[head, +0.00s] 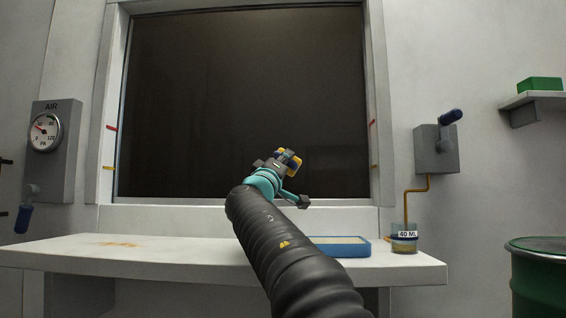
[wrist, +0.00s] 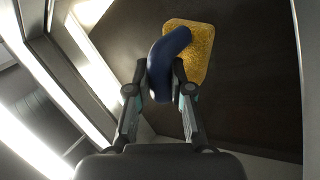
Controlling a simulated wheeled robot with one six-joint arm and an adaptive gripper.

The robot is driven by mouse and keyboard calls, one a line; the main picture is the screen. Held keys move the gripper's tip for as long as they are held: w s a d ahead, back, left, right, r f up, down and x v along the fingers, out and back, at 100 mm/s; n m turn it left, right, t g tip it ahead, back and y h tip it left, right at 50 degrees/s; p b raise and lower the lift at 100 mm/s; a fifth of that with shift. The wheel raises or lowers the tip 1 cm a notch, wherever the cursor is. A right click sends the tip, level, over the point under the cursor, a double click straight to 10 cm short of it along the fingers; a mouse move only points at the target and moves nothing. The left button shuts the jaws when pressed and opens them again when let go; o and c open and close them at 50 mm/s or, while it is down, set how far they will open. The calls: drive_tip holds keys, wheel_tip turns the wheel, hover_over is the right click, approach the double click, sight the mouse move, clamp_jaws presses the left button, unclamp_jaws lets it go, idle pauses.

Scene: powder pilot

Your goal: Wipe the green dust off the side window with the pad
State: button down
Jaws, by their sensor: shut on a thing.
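My gripper (head: 276,168) is shut on the blue handle of the pad (wrist: 188,50). The pad has a rough yellow face, and it also shows in the head view (head: 291,157), in front of the lower part of the window. The window (head: 230,90) is a large dark pane in a pale frame. In the wrist view the dark pane (wrist: 250,100) lies behind the pad. I cannot tell whether the pad touches the glass. No green dust is discernible on the pane in either view. My arm hides part of the sill.
Below is a white counter (head: 190,262) with a yellowish smear (head: 118,244), a blue tray (head: 366,247) and a 40 ML cup (head: 404,246). An air gauge (head: 45,131), a blue-handled lever box (head: 436,150), a green drum (head: 538,280) and a green block (head: 540,84) flank the window.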

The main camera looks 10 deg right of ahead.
drive_tip(key=shift+w+a+f, duration=0.1)
drive_tip(key=shift+w+a, duration=0.15)
drive_tip(key=shift+a, duration=0.35)
drive_tip(key=shift+w+a+r, duration=0.1)
drive_tip(key=shift+w+a, duration=0.2)
drive_tip(key=shift+a, duration=0.3)
drive_tip(key=shift+w+a+f, duration=0.1)
drive_tip(key=shift+w+a, duration=0.15)
drive_tip(key=shift+a, duration=0.35)
drive_tip(key=s+a, duration=0.1)
drive_tip(key=s, duration=0.4)
drive_tip(key=shift+s+a, duration=0.4)
drive_tip(key=s, duration=0.1)
drive_tip(key=s+a, duration=0.1)
drive_tip(key=shift+s, duration=0.4)
